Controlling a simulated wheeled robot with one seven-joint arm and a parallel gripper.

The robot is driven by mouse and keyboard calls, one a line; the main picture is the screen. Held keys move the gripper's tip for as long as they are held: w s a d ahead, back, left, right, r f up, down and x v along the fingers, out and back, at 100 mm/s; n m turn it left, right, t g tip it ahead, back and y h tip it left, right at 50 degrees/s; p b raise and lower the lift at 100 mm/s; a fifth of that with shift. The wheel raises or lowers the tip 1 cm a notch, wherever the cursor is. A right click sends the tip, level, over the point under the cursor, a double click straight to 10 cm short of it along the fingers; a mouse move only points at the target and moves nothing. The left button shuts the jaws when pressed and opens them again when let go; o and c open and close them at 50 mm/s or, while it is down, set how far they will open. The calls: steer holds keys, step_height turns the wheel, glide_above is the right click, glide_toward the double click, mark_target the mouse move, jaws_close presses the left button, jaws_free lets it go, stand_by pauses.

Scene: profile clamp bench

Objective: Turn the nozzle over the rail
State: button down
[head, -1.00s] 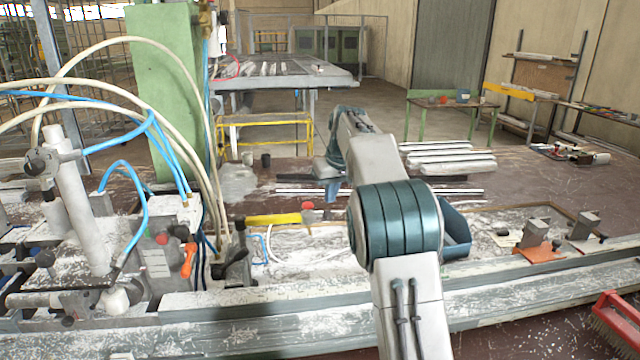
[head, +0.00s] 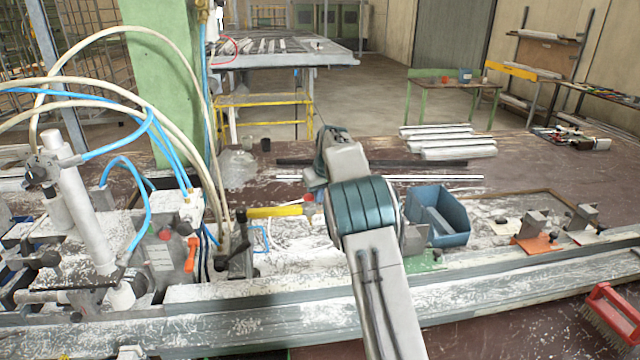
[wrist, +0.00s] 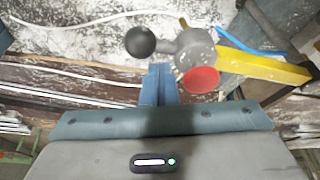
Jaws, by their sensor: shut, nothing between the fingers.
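A yellow bar (head: 275,212), which looks like the nozzle arm, sticks out to the right from a dark clamp post over the bench. Its red end piece (head: 309,198) lies close to my wrist. In the wrist view the yellow bar (wrist: 262,66) meets a grey round head (wrist: 196,48) with a black ball knob (wrist: 140,42) and a red disc (wrist: 201,80). My gripper (wrist: 158,72) has its blue fingers together and empty, just beside and below the knob in the picture; contact cannot be told. The long pale rail (head: 450,282) runs along the bench front.
White hoses and blue tubes (head: 150,120) loop over the clamp unit at left. A blue bin (head: 440,216) stands right of my arm. A red brush (head: 612,312) lies at front right.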

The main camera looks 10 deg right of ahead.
mark_target(323, 208)
steer(key=shift+s+d+r, duration=0.1)
steer(key=shift+s+d, duration=0.05)
steer(key=shift+s, duration=0.35)
steer(key=shift+s+d, duration=0.15)
steer(key=shift+s, duration=0.3)
steer(key=shift+s+d+f, duration=0.2)
steer(key=shift+s+d, duration=0.05)
steer(key=shift+s, duration=0.5)
